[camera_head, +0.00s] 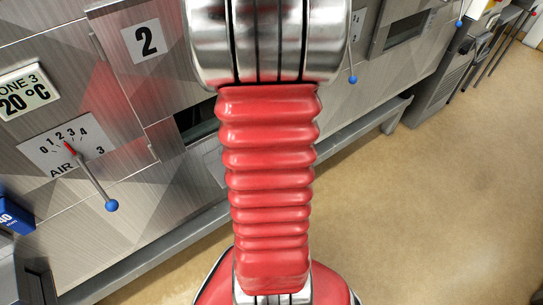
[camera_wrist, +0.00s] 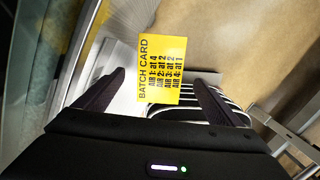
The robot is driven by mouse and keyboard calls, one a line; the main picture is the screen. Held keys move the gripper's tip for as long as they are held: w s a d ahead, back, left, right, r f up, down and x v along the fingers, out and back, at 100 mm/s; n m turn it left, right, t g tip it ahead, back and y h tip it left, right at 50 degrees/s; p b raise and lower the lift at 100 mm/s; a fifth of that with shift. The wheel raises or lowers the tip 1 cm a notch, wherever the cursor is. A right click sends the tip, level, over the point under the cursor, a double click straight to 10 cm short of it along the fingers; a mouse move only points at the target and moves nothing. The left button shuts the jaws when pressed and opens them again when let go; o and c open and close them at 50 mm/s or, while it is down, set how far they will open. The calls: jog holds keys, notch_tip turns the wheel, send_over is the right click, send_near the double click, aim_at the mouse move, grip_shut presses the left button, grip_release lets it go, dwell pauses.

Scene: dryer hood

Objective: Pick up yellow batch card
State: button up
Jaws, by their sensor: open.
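The yellow batch card (camera_wrist: 162,68) shows in the wrist view, a little above the picture's middle. Its black print, turned sideways, lists AIR 1 at 4, AIR 2 at 2, AIR 3 at 2 and AIR 4 at 1. My gripper (camera_wrist: 160,80) is open, with one dark finger to the left of the card and one to the right. The card lies in line with the gap between them, and I cannot tell how far beyond the fingertips it is. I do not see the card or my gripper in the head view.
A pale surface and a black-and-white striped thing (camera_wrist: 190,108) show around the card. In the head view, a metal panel has an air dial with a blue-knobbed lever (camera_head: 111,205). A grey rail (camera_head: 165,228) runs along its foot. Tan floor (camera_head: 450,190) lies open at right.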

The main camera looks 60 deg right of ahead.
jog(key=shift+d+f, duration=0.2)
jog(key=shift+f, duration=1.35)
jog(key=shift+c, duration=0.4)
jog(key=c, duration=1)
